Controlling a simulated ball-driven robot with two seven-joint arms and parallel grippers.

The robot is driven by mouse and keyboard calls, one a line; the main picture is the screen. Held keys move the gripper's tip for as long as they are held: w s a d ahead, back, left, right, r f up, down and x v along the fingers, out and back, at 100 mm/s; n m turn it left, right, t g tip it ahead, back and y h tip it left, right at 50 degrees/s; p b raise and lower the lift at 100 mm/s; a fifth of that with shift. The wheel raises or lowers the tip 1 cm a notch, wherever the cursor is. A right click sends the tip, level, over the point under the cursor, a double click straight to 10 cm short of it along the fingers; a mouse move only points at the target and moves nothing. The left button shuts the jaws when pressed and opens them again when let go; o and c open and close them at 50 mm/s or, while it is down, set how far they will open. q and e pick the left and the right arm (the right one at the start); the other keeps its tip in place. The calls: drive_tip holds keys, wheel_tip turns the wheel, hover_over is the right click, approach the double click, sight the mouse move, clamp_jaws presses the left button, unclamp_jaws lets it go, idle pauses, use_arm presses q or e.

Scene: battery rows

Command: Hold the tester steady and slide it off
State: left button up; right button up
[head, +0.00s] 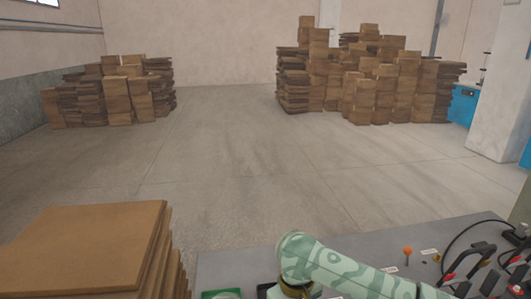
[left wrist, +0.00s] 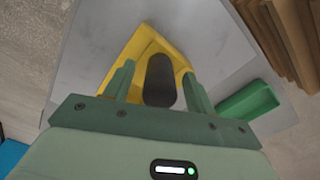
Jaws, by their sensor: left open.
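In the left wrist view my left gripper (left wrist: 158,70) is open, with one finger on each side of a dark, rounded, elongated object (left wrist: 160,80). This object may be the tester; I cannot tell for sure. It lies over a yellow tray or holder (left wrist: 143,38) on a grey surface. I cannot tell whether the fingers touch it. A small green tray (left wrist: 248,101) is to the right of the gripper. In the head view the gripper is hidden, and my right gripper does not show.
The grey bench (head: 235,267) carries an orange knob (head: 407,251) and black-handled items with cables (head: 480,262) at the right. Stacked brown boards (head: 85,245) stand at the front left. Cardboard piles (head: 365,80) are far back. The floor between is clear.

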use_arm(q)
wheel_tip(320, 180, up, 10)
drive_tip(key=shift+r, duration=0.8)
drive_tip(key=shift+f, duration=0.1)
